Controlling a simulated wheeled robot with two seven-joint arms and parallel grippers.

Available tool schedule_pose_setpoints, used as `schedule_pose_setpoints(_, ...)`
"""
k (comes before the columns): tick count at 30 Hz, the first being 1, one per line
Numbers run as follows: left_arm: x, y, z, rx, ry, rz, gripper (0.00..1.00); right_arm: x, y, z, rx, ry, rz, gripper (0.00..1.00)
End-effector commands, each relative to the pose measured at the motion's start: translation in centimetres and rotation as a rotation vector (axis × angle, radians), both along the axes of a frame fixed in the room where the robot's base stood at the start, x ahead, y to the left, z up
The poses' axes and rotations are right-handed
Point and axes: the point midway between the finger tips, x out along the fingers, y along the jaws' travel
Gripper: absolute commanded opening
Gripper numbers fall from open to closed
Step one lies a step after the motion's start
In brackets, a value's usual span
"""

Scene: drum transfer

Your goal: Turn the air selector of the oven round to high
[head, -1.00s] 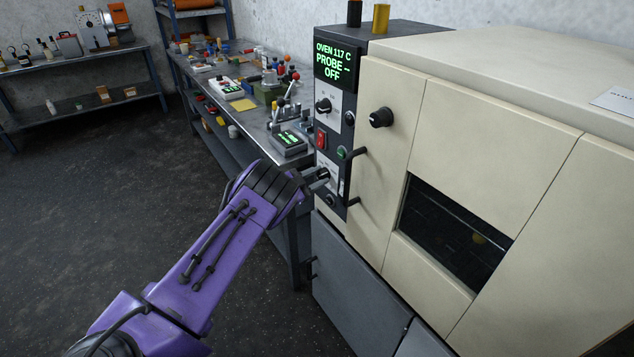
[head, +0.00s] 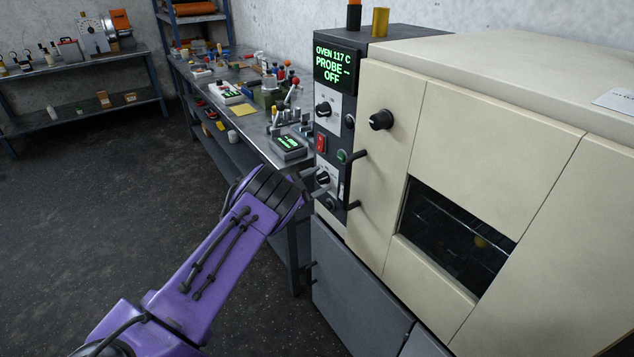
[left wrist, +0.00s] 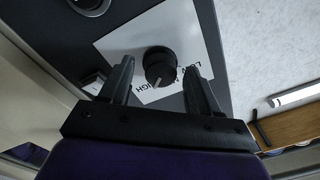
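The oven (head: 470,150) has a dark control panel on its left face. The lower black knob (head: 323,178) sits on a white label plate, and it also shows in the left wrist view (left wrist: 159,64). Its white pointer mark slants down-left in that view, over lettering with LOW and HIGH; the exact setting is hard to read. My left gripper (head: 312,183) is at this knob. In the left wrist view its two fingers (left wrist: 160,68) are open, one on each side of the knob, with gaps visible. My right gripper is in neither view.
An upper knob (head: 323,108), a red switch (head: 321,142) and a black door handle (head: 355,180) are close by on the oven. The display (head: 333,65) reads OVEN 117 C, PROBE --, OFF. A cluttered bench (head: 250,130) stands left of the oven. Floor is free at left.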

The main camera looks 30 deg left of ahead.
Motion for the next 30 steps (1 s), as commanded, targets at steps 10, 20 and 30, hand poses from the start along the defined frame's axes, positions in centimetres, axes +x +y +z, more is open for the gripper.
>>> schedule_pose_setpoints(10,-2.5,1.0,-0.4,0.000,0.004,0.004,0.62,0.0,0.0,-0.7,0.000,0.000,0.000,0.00)
schedule_pose_setpoints(20,-9.0,3.5,-0.5,0.000,0.001,0.001,0.62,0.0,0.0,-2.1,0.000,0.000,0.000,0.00)
schedule_pose_setpoints(30,-9.8,3.8,-0.3,0.000,0.000,0.000,0.62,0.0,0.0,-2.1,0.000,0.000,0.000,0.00)
